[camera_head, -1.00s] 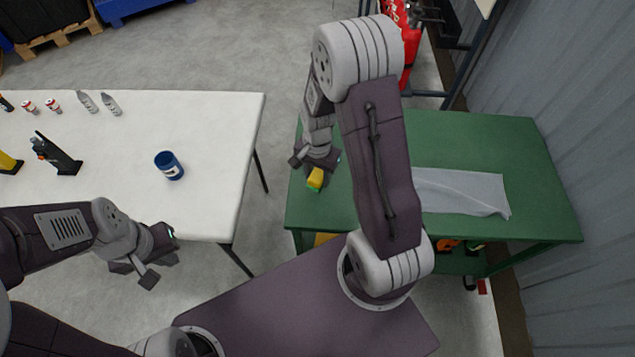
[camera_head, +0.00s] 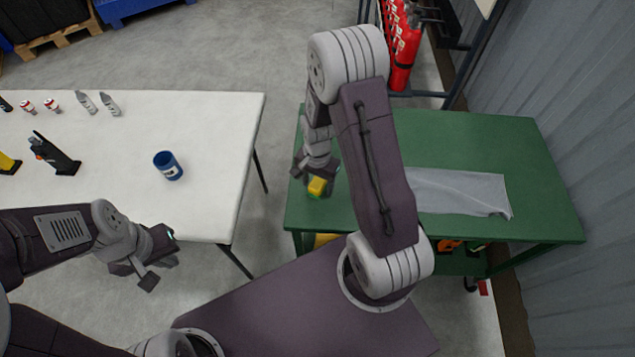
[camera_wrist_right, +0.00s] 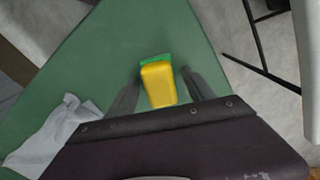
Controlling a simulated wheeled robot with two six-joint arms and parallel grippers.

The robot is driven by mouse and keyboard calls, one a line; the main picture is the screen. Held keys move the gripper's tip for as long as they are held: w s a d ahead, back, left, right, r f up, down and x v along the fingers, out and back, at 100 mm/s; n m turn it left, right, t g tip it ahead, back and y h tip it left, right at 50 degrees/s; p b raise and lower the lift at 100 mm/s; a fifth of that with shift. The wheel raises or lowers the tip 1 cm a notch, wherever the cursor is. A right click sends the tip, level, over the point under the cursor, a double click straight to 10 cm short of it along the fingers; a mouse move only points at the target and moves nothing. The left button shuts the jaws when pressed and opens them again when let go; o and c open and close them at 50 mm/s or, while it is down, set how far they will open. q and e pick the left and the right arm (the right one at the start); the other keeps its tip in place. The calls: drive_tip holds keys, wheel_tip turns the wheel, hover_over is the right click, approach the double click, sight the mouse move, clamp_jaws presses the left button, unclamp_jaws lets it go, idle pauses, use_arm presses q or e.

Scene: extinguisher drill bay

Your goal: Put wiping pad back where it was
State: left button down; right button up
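The wiping pad (camera_head: 317,187) is a small yellow block with a green layer, at the left end of the green table (camera_head: 480,140) in the head view. In the right wrist view the pad (camera_wrist_right: 159,84) is between the two fingers of my right gripper (camera_wrist_right: 161,74).
A grey cloth (camera_head: 455,192) lies on the green table, right of my right arm. Red extinguishers (camera_head: 403,50) stand behind the green table.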

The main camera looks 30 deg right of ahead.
sight(317, 182)
drive_tip(key=shift+r, duration=0.1)
wheel_tip(317, 182, up, 12)
drive_tip(key=p, duration=0.2)
drive_tip(key=s+a+r+n+t+p, duration=0.1)
drive_tip(key=s+a+r+n, duration=0.2)
drive_tip(key=s+n, duration=0.5)
drive_tip(key=a+n, duration=0.1)
drive_tip(key=n, duration=0.1)
drive_tip(key=shift+s+a+r+n, duration=0.2)
drive_tip(key=shift+s+a+n, duration=0.1)
drive_tip(key=shift+a, duration=0.1)
